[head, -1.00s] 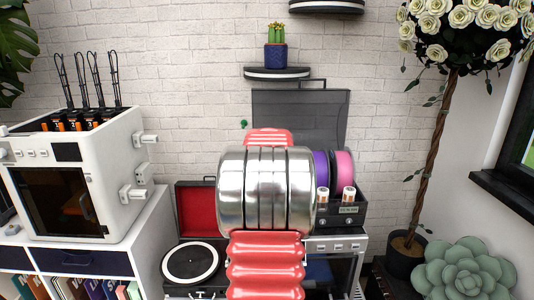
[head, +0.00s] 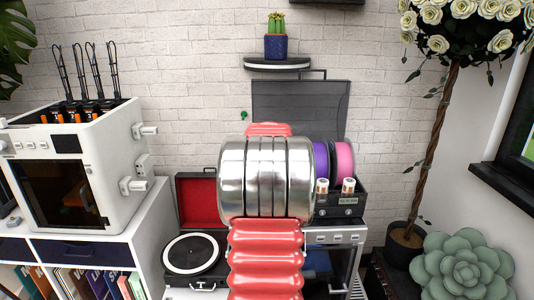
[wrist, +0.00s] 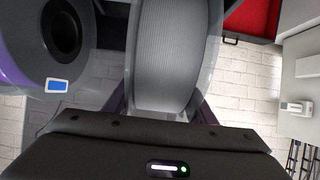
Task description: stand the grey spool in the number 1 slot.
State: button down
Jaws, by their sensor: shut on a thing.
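The grey spool (wrist: 170,55) fills the middle of the wrist view, close to the camera, with its ribbed winding facing me and clear rims at its sides. My gripper (wrist: 163,106) is shut on it, its dark body across the bottom of the view. In the head view my own arm hides both the gripper and the grey spool. A purple spool (head: 321,160) and a pink spool (head: 344,158) stand side by side at the black box (head: 340,208), just right of my arm. The number 1 slot cannot be made out.
A dark open lid (head: 300,103) rises behind the spools. Two small pale reels (head: 348,186) stand at the box's front. A record player (head: 192,255) with a red-lined lid is left of my arm, and a white printer (head: 70,175) further left. A potted rose tree (head: 406,240) stands right.

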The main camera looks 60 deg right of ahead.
jog(key=shift+f, duration=0.15)
dwell(0.4)
jog(key=c, duration=1.1)
grip_release()
jog(key=o, duration=0.4)
jog(key=shift+f, duration=0.3)
jog(key=shift+s+a+r, duration=0.1)
jog(key=shift+a+r, duration=0.25)
jog(key=v, duration=1.3)
jog(key=shift+a, duration=0.1)
